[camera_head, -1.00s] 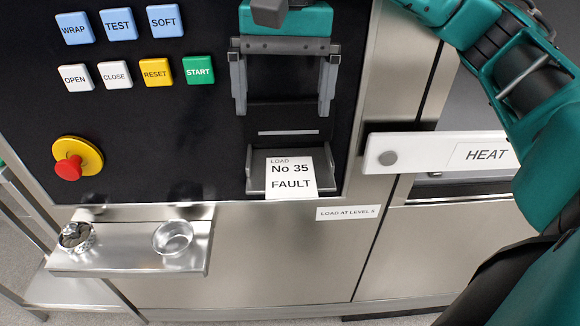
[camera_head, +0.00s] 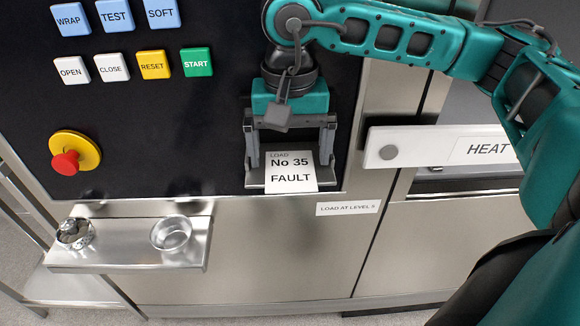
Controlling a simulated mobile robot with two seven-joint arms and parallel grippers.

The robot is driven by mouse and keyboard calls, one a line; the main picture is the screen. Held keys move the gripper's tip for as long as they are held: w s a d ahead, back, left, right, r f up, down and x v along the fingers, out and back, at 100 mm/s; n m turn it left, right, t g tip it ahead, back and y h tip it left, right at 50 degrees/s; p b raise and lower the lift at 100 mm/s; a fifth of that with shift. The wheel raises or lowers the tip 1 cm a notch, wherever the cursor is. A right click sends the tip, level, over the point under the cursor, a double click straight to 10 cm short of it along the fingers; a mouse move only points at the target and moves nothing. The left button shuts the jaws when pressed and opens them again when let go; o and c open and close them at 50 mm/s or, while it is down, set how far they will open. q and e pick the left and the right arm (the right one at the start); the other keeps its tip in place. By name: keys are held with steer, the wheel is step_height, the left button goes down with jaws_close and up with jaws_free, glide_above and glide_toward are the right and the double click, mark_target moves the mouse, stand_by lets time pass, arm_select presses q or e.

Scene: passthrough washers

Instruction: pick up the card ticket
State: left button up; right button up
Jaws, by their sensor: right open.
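The card ticket (camera_head: 291,173) is white and reads "LOAD No 35 FAULT". It sticks out over the front lip of a small grey ticket tray (camera_head: 254,179) low on the black panel. My right gripper (camera_head: 290,158) is open and points down at the tray, with one finger on each side of the ticket's upper part. The fingers stand apart from the ticket as far as I can tell; their exact depth is unclear. The gripper body hides the slot behind. My left gripper is not in view.
A HEAT handle bar (camera_head: 440,148) juts out at the right. Buttons and a red emergency stop (camera_head: 66,162) are on the left of the panel.

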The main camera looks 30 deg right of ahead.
steer(key=shift+f, duration=0.5)
steer(key=shift+f, duration=0.1)
steer(key=shift+c, duration=0.5)
steer(key=c, duration=0.8)
